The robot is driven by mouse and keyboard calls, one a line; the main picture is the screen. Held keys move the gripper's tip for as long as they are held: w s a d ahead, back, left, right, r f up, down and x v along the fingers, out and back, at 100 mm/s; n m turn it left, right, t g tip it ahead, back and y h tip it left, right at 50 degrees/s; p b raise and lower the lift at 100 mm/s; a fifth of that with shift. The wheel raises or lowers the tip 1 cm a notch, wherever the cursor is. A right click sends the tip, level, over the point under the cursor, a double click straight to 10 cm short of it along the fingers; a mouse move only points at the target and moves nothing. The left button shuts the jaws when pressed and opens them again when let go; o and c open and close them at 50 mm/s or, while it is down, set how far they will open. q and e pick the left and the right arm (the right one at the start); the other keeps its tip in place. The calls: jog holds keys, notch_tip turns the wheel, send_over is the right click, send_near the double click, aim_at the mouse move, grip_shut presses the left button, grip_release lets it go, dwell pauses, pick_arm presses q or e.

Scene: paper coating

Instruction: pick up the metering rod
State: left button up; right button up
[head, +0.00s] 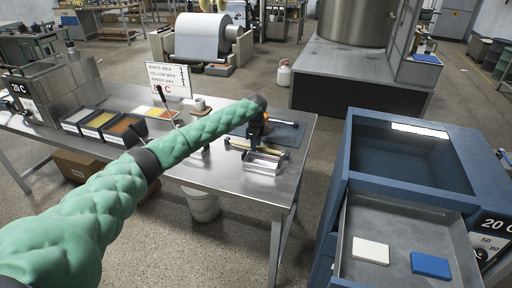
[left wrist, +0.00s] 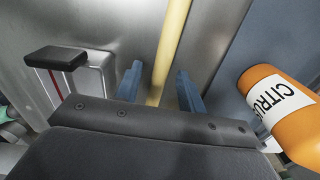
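The metering rod, a slim yellow bar (left wrist: 172,42), runs between the two blue fingers of my left gripper (left wrist: 158,88) in the left wrist view. Gaps show on both sides of it, so the fingers are apart and not closed on it. In the head view a yellow bar (head: 237,145) lies near the right end of the steel table. My left gripper (head: 256,138) is over that spot, small and partly hidden by the arm's end. My right gripper is not seen.
An orange bottle marked CITRUS (left wrist: 282,105) is close right of the fingers; a metal box with a black handle (left wrist: 56,58) is at left. A shallow metal tray (head: 263,163) sits by the table's front edge. A blue cabinet (head: 345,160) with an open drawer stands at right.

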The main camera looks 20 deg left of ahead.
pick_arm(q)
jog(key=shift+f, duration=0.1)
grip_shut()
dwell(0.4)
